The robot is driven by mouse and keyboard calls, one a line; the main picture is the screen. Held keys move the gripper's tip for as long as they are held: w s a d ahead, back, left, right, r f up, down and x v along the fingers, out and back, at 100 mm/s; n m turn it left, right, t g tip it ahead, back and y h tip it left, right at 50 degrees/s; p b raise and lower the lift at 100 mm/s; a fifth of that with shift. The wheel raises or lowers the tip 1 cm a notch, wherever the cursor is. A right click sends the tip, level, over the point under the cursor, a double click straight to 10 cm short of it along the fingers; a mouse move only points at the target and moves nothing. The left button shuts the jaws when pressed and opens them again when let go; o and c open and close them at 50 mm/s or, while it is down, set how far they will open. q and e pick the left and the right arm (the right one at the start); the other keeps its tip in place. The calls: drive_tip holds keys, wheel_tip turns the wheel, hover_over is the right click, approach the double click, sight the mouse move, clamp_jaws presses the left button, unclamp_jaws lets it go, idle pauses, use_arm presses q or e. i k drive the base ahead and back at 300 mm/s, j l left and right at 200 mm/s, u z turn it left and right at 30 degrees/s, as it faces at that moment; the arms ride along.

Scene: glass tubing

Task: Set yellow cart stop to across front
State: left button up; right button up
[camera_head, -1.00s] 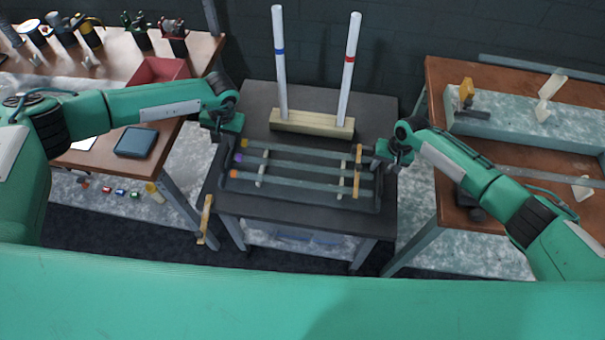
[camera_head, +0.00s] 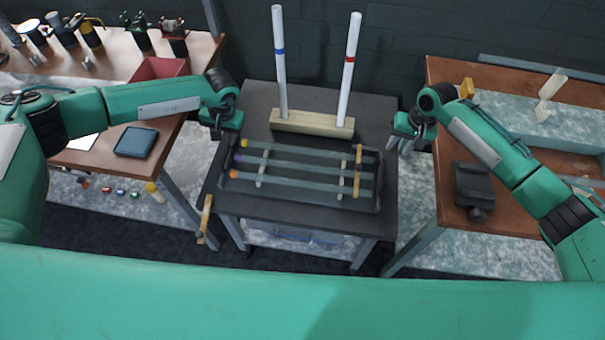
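The yellow cart stop (camera_head: 205,220) is a narrow yellow bar at the front left corner of the dark cart (camera_head: 300,215). It hangs roughly upright, pointing down beside the front left leg, not along the front edge. My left gripper (camera_head: 217,134) is above the cart's back left side, well behind the stop and apart from it. Its fingers are too small and dark to read. My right gripper (camera_head: 398,148) is over the gap at the cart's right edge, far from the stop. Its fingers look apart, with nothing seen between them.
A rack (camera_head: 378,205) with several glass tubes with coloured ends lies on the cart. Behind it a wooden block (camera_head: 290,122) holds two upright white rods. A bench (camera_head: 195,48) stands left, another (camera_head: 440,75) right. The floor before the cart looks clear.

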sight(200, 234)
drive_tip(key=k, duration=1)
